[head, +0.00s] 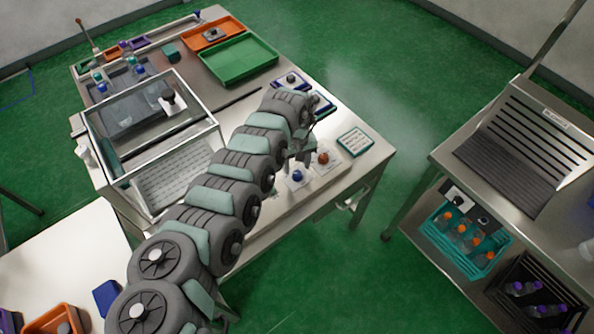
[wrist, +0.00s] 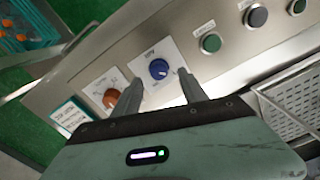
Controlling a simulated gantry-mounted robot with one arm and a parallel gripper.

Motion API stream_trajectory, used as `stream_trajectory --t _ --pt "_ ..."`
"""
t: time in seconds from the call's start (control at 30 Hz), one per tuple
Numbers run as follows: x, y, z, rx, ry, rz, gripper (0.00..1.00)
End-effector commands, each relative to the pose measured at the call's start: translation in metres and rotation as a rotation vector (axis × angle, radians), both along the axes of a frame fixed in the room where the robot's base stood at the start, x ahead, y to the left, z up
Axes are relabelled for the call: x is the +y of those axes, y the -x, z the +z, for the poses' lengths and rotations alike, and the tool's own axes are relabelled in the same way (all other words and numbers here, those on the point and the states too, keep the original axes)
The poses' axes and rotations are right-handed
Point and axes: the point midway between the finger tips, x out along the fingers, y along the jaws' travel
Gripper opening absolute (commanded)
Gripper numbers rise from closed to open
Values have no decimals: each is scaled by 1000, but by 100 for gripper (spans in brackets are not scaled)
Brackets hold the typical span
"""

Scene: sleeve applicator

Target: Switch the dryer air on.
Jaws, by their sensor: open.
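A blue knob (wrist: 159,68) on a white label plate sits on the sloped metal panel; it also shows in the head view (head: 298,175). An orange-red knob (wrist: 111,98) on its own white plate is beside it, also seen in the head view (head: 323,158). The plate lettering is too small to read, so I cannot tell which control is the dryer air. My gripper (wrist: 160,78) is open and empty, with its fingers either side of the blue knob in the wrist view and apparently above the panel. In the head view my gripper (head: 302,150) is partly hidden by my arm.
Green buttons (wrist: 211,43) and a dark one (wrist: 257,16) line the panel. A framed sign card (head: 355,142) lies by the orange-red knob. A clear-walled enclosure (head: 150,135) and green tray (head: 237,60) stand on the table. A slatted bench (head: 525,150) stands right, across open floor.

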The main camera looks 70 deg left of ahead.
Motion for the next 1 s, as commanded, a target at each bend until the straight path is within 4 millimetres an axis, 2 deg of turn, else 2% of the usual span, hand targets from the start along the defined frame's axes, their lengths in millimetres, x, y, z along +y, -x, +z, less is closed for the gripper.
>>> stream_trajectory --t 0.03,0.2,0.6,1.0 --pt "-2 -1 -11 1 2 -2 50" --pt "0 -1 -31 -3 -1 -1 50" --pt "0 -1 -37 -3 -3 -1 50" --pt "0 -1 -37 -3 -3 0 17"
